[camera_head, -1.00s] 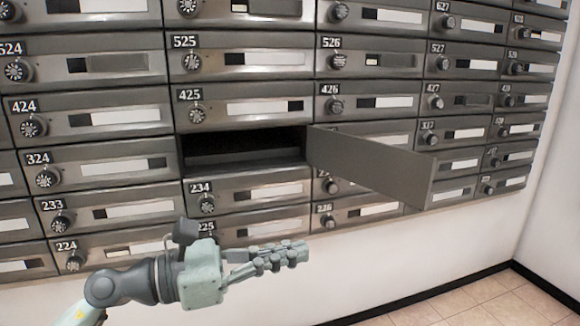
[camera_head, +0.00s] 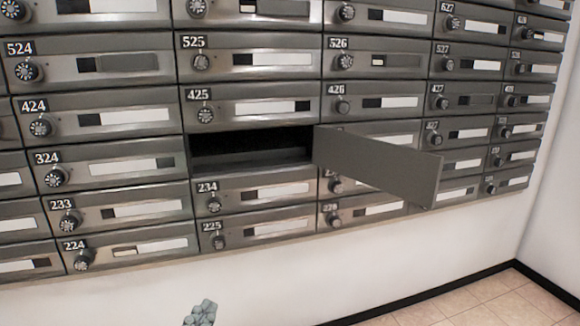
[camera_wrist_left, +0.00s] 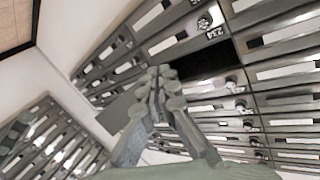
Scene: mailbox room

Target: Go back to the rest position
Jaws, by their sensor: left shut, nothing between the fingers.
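My left gripper (camera_head: 200,313) shows only as its fingertips at the bottom edge of the head view, below the mailbox wall. In the left wrist view the left gripper (camera_wrist_left: 160,82) has its fingers together with nothing between them. It touches nothing that I can see in the head view. The rest of the left arm is out of the head view.
An open mailbox (camera_head: 250,152) below number 425 shows a dark, empty-looking inside. Its grey door (camera_head: 385,165) swings out to the right and sticks out from the wall. The other mailboxes are shut. White wall and tiled floor (camera_head: 480,305) lie below, with free room.

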